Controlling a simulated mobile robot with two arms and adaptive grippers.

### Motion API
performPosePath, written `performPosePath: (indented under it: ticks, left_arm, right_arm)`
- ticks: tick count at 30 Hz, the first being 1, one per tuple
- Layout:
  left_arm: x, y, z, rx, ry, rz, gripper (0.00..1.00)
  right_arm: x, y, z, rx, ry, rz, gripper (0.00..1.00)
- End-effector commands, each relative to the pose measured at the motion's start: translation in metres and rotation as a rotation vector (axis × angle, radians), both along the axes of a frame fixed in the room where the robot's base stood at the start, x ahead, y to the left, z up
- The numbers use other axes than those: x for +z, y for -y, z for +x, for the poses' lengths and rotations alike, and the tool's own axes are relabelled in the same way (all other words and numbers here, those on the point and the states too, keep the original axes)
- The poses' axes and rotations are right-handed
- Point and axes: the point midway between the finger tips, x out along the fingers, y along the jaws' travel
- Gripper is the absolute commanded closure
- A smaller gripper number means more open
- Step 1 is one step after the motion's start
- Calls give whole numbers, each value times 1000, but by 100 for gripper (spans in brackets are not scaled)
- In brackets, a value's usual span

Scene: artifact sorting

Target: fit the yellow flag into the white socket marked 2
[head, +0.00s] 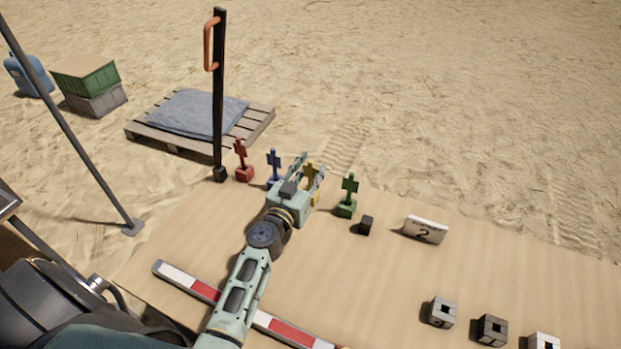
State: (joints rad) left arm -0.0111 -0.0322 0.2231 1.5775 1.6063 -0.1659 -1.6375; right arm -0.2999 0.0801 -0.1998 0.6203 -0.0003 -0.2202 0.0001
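The yellow flag (312,171) stands in a row of coloured flags at the table's back edge, partly hidden by my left gripper. My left gripper (309,167) is open, its two fingers spread and pointing toward the back. It is at the yellow flag; I cannot tell whether the flag is between the fingers or just behind them. A white socket (544,341) with a dark square hole is at the bottom right, cut off by the frame edge. A white card marked 2 (425,230) stands at the back right of the table. My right gripper is not in view.
Red (241,160), blue (274,165) and green (348,193) flags stand close by. A small black block (366,225), a grey socket (442,312) and a dark socket (491,330) are on the table. A red-white striped bar (290,333) lies under my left arm. A black post (218,100) rises behind.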

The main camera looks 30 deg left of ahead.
Motion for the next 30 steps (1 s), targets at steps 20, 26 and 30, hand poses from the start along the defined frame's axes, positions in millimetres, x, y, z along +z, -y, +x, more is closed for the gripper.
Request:
performPosePath:
  ticks: [20, 26, 30]
  left_arm:
    - [0, 0, 0, 0, 1, -1, 100]
    - [1, 0, 0, 0, 1, -1, 100]
    - [6, 0, 0, -1, 1, -1, 100]
  right_arm:
    - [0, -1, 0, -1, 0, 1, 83]
    - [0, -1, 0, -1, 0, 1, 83]
    - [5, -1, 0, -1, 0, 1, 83]
